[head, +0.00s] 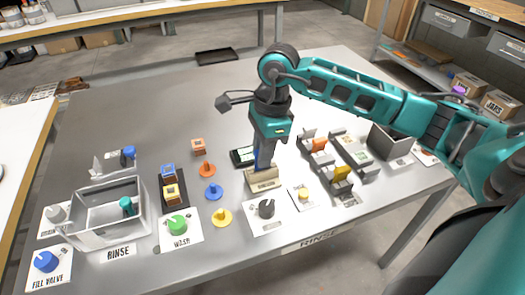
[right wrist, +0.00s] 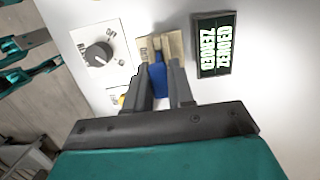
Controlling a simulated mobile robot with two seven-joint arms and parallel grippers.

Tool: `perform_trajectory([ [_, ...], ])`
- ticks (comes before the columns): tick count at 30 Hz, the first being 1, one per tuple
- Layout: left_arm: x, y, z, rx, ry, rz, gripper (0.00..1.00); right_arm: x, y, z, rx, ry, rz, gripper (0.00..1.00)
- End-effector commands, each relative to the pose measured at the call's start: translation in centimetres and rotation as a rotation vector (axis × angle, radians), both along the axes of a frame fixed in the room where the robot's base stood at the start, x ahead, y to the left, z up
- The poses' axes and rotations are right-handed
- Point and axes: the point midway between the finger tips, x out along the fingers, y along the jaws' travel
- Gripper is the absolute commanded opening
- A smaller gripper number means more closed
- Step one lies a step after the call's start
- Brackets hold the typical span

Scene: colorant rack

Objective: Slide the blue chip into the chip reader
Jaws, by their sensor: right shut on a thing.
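The blue chip (right wrist: 157,78) is between the fingers of my right gripper (right wrist: 163,90), which is shut on it. In the head view my right gripper (head: 263,164) points down over the chip reader (head: 264,183), a small beige block near the table's front. In the right wrist view the far end of the chip meets the beige reader (right wrist: 174,45). I cannot tell how deep the chip sits in the slot, as the fingers hide part of it. My left gripper is not in view.
A dark display (right wrist: 213,45) reading "ZEROED" lies beside the reader. A black knob (head: 266,208) on a white plate is in front of it. Colored pegs, a rinse basin (head: 148,205) and a green knob (head: 177,224) stand left. Racks with colored blocks (head: 342,173) stand right.

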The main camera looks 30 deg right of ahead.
Motion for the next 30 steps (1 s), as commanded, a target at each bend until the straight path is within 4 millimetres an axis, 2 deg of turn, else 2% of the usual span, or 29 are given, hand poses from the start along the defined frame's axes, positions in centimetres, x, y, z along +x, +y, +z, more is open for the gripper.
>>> perform_trajectory([
  [3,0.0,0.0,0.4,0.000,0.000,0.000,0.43,0.0,0.0,0.5,0.000,0.000,0.000,0.00],
  [17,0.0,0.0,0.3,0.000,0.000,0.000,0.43,0.0,0.0,0.5,0.000,-0.001,0.000,0.00],
  [30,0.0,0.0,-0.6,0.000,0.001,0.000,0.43,0.0,0.0,-0.5,0.001,-0.001,0.000,0.00],
])
